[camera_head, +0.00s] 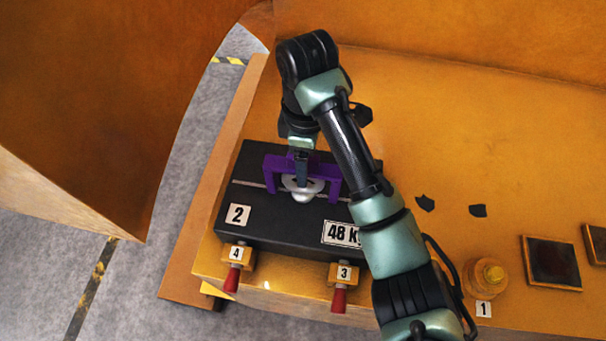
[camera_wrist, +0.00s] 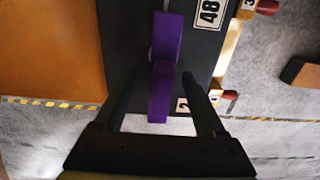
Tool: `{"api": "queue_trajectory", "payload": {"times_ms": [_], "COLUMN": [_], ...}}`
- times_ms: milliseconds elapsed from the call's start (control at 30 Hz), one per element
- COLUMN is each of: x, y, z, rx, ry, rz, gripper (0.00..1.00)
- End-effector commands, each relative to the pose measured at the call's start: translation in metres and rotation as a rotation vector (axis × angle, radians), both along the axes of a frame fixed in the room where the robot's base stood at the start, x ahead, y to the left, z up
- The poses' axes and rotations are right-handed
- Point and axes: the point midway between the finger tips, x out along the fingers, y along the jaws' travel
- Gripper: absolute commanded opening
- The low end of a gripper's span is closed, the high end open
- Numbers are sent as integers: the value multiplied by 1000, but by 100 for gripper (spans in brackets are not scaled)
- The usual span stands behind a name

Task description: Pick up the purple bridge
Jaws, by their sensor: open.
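The purple bridge (camera_head: 275,166) stands on a black casting (camera_head: 262,215) marked 2 and 48 K, spanning a pale round knob (camera_head: 304,190). In the wrist view, the bridge (camera_wrist: 165,50) is a long purple bar running up the middle over the black casting (camera_wrist: 128,30). My gripper (camera_head: 302,178) is over the bridge. It is open, and in the wrist view its fingers (camera_wrist: 160,76) are on either side of the bar, with the bar's near part between them. Whether the fingertips touch the bridge cannot be told. My arm hides the casting's right end.
Two red-handled clamps, marked 4 (camera_head: 236,262) and 3 (camera_head: 341,280), are at the casting's front edge. A yellow round knob (camera_head: 487,275) and a dark square plate (camera_head: 551,262) lie to the right. Black fragments (camera_head: 425,203) lie on the orange surface. An orange wall rises behind.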

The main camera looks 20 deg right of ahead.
Motion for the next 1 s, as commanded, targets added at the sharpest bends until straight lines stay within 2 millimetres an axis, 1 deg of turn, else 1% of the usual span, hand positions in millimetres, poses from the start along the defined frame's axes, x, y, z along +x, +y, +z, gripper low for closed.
{"api": "queue_trajectory", "payload": {"times_ms": [100,133,300,433,600,633,767,800,867,900,967,1000], "x": [-1,-1,-1,-1,-1,-1,-1,-1,0,0,0,0], "y": [4,4,4,4,5,5,5,5,4,4,4,4], "z": [-21,-20,-42,-49,-50,-50,-50,-50,-49,-49,-49,-49], "rx": [4,3,1,0,1,1,1,1,1,0,1,0], "ry": [4,5,4,2,1,1,1,1,1,0,1,0], "rz": [2,0,-2,0,0,0,0,0,0,0,0,0], "gripper": [72,72,72,72,72,71,47,40,29,22,11,4]}}
